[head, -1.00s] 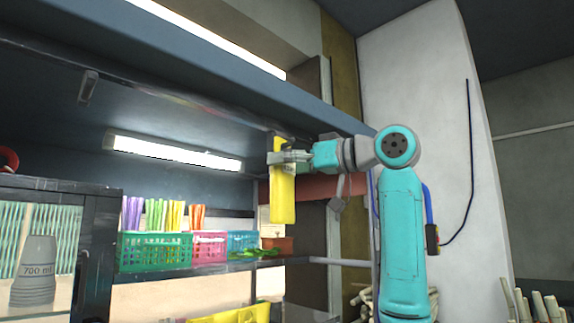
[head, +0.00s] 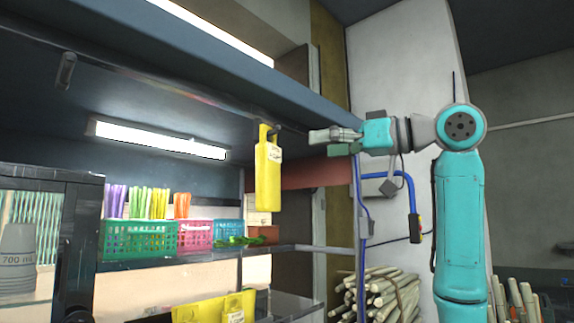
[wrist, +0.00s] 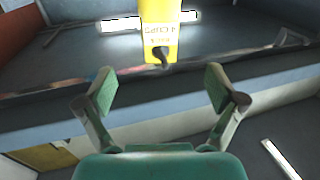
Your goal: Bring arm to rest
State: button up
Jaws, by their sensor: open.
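My gripper (head: 322,136) is open and empty at the end of my raised teal arm, pointing left in the head view. In the wrist view my gripper (wrist: 158,92) shows its two green-padded fingers spread apart with nothing between them. A yellow hanging item (head: 268,178) with a white label hangs from the shelf edge, to the left of my fingertips with a gap between. It also shows in the wrist view (wrist: 160,28), beyond the fingertips, with a dark hook at its end.
Bundled cane (head: 385,294) lies below my arm.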

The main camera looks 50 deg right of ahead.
jog(key=w+d+f+m+t+h, duration=0.15)
jog(key=w+f, duration=0.35)
jog(key=f, duration=0.5)
jog(key=w+d+f+m, duration=0.25)
jog(key=w+f, duration=0.35)
jog(key=f, duration=0.3)
jog(key=w+d+f+m+t+h, duration=0.15)
jog(key=w+f, duration=0.35)
jog(key=f, duration=0.5)
jog(key=a+f+m+g+h, duration=0.1)
jog(key=a+f+m+h, duration=0.3)
jog(key=f, duration=1.2)
jog(key=a+f+m+y, duration=0.1)
jog(key=a+f, duration=0.5)
jog(key=f, duration=1)
jog(key=s+a+f+g+h, duration=0.1)
jog(key=s+a+f+g, duration=0.1)
jog(key=s+a+f, duration=0.7)
jog(key=s+a+f+g+h, duration=0.1)
jog(key=s+a+f, duration=0.5)
jog(key=s+f, duration=0.55)
jog(key=s+a+n+y, duration=0.1)
jog(key=s+a+n, duration=0.2)
jog(key=s, duration=1)
jog(key=s+a+r+n+g+y, duration=0.1)
jog(key=s+a+n, duration=0.3)
jog(key=s, duration=0.9)
jog(key=shift+a+r+y, duration=0.2)
jog(key=shift+a+y, duration=0.2)
jog(key=shift+a, duration=0.05)
